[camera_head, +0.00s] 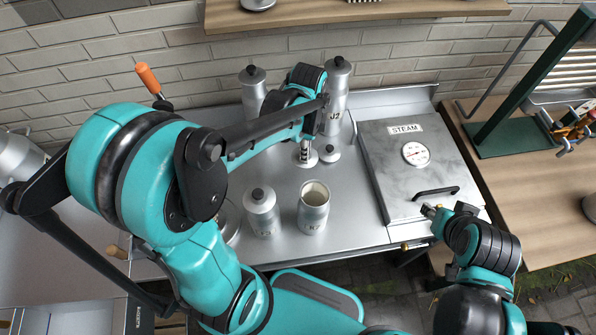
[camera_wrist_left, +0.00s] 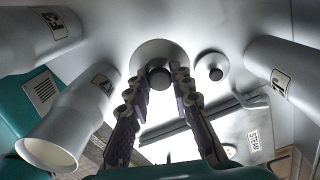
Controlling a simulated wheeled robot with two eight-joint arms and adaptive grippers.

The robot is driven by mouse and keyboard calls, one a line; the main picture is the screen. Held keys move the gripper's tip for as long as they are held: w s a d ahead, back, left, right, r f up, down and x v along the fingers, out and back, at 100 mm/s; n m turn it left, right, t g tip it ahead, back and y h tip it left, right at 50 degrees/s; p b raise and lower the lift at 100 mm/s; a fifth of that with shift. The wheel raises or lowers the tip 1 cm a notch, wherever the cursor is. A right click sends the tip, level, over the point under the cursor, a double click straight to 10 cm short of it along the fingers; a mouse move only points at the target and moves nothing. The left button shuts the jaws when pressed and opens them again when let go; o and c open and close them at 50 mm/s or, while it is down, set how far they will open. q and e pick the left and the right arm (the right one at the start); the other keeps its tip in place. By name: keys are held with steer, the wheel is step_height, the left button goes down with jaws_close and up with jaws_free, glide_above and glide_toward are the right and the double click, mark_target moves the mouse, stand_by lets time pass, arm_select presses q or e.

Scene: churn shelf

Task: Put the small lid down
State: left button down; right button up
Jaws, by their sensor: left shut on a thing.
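My left gripper (camera_head: 304,148) reaches down over the steel counter at the back middle and is shut on the dark knob of the small lid (camera_head: 306,161). In the left wrist view the two fingertips (camera_wrist_left: 160,84) flank the knob, with the round grey lid (camera_wrist_left: 155,49) beyond them. I cannot tell whether the lid touches the counter. A second lid (camera_head: 330,154) with a dark knob lies just to its right, also seen in the left wrist view (camera_wrist_left: 205,72). An open churn (camera_head: 313,212) stands nearer me. My right gripper (camera_head: 429,211) is near the steam box handle; its finger gap is unclear.
Lidded churns stand at the front left (camera_head: 260,218), back left (camera_head: 252,92) and back right (camera_head: 335,100). The steam box (camera_head: 385,165) with a gauge and black handle (camera_head: 436,193) fills the right. Bare counter (camera_head: 345,190) lies between the open churn and the box.

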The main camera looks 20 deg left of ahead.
arm_select(q)
steer(key=a+f+b, duration=0.1)
steer(key=a+f, duration=0.1)
steer(key=a, duration=0.1)
steer(key=w+a+f+b, duration=0.1)
steer(key=a+f, duration=0.1)
steer(key=a, duration=0.2)
steer(key=w+a+f+b, duration=0.1)
steer(key=a+f, duration=0.1)
steer(key=a, duration=0.1)
steer(key=shift+w+a+f, duration=0.15)
steer(key=shift+a+f, duration=0.2)
steer(key=shift+a, duration=0.05)
step_height(320, 180, down, 4)
steer(key=shift+a+f+b, duration=0.1)
steer(key=shift+b, duration=0.75)
steer(key=shift+f, duration=0.1)
steer(key=c, duration=1.3)
jaws_free()
steer(key=shift+c, duration=0.2)
